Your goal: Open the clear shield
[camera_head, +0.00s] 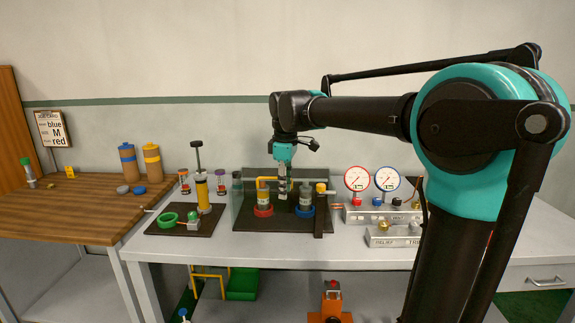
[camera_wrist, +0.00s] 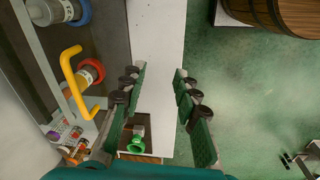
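A clear shield (camera_head: 247,192) stands on the dark board (camera_head: 240,226) in the middle of the bench; its pane is hard to make out. A yellow bar handle (camera_head: 263,179) shows by its upper part, and in the wrist view the handle (camera_wrist: 68,78) lies left of my fingers. Behind it are two holders, one with a red ring (camera_head: 263,211) and one with a blue ring (camera_head: 305,211). My gripper (camera_head: 283,192) points down close to the handle. In the wrist view my gripper (camera_wrist: 157,80) has its fingers apart, with nothing between them, and does not touch the handle.
Two gauges (camera_head: 372,179) and metal blocks (camera_head: 380,214) stand to the right. A pump-like yellow cylinder (camera_head: 203,192) and a green ring (camera_head: 167,219) are on a board to the left. A wooden bench (camera_head: 70,205) stands further left. A barrel (camera_wrist: 285,15) is on the floor.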

